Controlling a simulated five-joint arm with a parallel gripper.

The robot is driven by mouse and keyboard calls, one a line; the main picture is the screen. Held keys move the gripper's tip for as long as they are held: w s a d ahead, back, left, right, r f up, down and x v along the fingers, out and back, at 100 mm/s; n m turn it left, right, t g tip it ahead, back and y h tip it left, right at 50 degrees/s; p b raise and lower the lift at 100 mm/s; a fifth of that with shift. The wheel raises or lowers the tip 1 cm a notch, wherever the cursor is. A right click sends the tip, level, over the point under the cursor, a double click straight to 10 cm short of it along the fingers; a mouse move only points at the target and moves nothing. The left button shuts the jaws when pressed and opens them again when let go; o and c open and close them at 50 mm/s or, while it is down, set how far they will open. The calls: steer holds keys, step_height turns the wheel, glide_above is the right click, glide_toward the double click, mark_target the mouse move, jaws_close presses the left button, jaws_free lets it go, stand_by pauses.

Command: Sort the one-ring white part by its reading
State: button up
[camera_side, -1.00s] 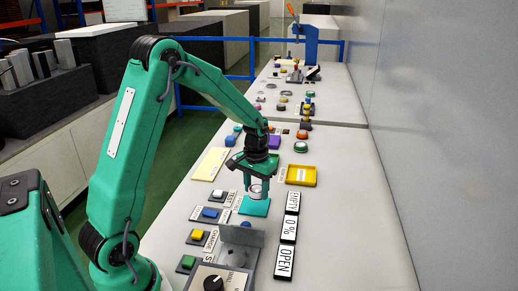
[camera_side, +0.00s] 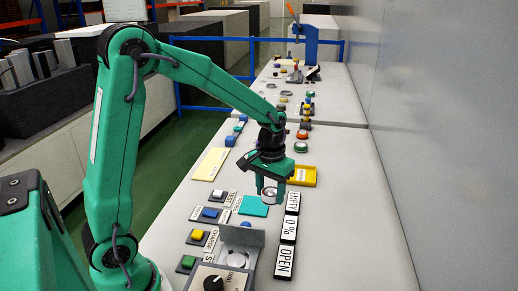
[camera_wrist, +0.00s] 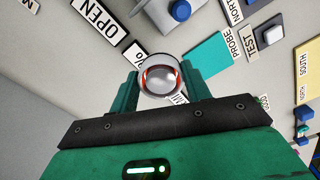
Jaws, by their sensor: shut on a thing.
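My gripper (camera_side: 270,190) is shut on the white part (camera_wrist: 160,75), a round pale piece with a red band showing inside its rim in the wrist view. The fingers (camera_wrist: 160,90) grip it from both sides. The gripper hangs just right of the teal probe pad (camera_side: 253,207), left of the display signs and in front of the yellow tray (camera_side: 302,177). The pad is bare and also shows in the wrist view (camera_wrist: 208,58). The display signs (camera_side: 288,230) read EMPTY, 0 % and OPEN.
A cream pad (camera_side: 210,164) lies at the left edge. Several push buttons, including a blue one (camera_side: 209,212) and a yellow one (camera_side: 197,235), line the near left. A grey bracket (camera_side: 240,237) and a dial box (camera_side: 222,279) stand in front. The bench right of the signs is clear.

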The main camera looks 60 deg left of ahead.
steer(key=shift+w, duration=0.1)
stand_by(0.3)
steer(key=shift+w+a+r, duration=0.1)
steer(key=shift+w+a, duration=0.2)
steer(key=shift+w, duration=0.5)
steer(key=w+a, duration=0.3)
steer(key=w, duration=0.4)
steer(key=w+a, duration=0.3)
steer(key=w, duration=0.5)
glide_above(301, 176)
steer(key=shift+s+d+f, duration=0.1)
steer(key=shift+s+f, duration=0.05)
steer(key=shift+f, duration=2)
steer(key=shift+f, duration=2.55)
steer(key=shift+f, duration=1.05)
